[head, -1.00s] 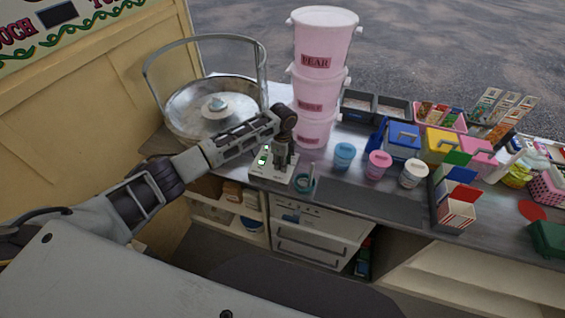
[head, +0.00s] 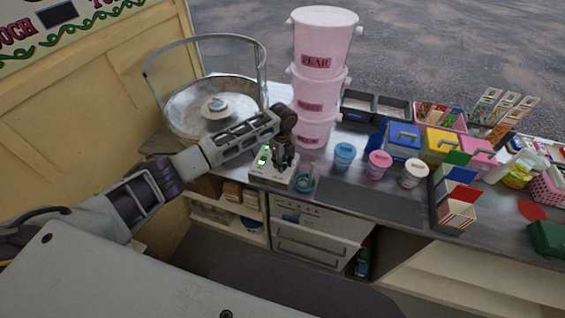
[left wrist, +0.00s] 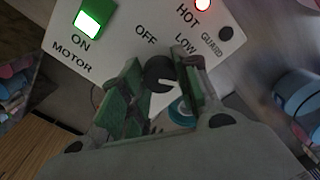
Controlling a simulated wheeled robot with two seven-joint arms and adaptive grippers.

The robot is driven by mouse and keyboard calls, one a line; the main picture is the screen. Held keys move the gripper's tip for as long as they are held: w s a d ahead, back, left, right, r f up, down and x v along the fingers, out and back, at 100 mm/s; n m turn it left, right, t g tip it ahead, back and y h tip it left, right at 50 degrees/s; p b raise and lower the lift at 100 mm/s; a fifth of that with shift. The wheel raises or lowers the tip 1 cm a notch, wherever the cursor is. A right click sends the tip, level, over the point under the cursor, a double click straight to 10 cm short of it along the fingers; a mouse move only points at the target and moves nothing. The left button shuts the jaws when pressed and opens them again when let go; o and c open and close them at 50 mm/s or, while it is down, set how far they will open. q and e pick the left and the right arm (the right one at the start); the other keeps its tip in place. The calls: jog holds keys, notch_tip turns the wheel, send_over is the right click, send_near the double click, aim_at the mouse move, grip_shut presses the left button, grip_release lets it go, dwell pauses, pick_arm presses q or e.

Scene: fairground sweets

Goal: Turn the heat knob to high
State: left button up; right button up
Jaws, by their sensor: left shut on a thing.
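The white control panel (head: 266,173) sits at the counter's front edge, below the candyfloss bowl. In the left wrist view, the black heat knob (left wrist: 158,73) is on it, with OFF and LOW printed above. A pale mark shows on the knob's lower part. No HIGH label is visible; my right-hand finger covers part of the panel there. My left gripper (head: 282,166) points down at the panel, its green-padded fingers (left wrist: 159,88) either side of the knob, shut on it. My right gripper is not in view.
A lit green motor switch (left wrist: 90,23) and a red HOT light (left wrist: 203,4) are on the panel. A blue-green ring (head: 304,182) lies just right of it. The metal bowl (head: 190,122) stands behind, and stacked pink buckets (head: 313,133) stand behind to the right.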

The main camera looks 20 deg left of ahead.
pick_arm(q)
jog(key=o, duration=1.1)
jog(key=shift+c, duration=0.2)
jog(key=shift+r, duration=0.2)
notch_tip(320, 180, up, 12)
jog(key=shift+f, duration=0.15)
dwell(0.4)
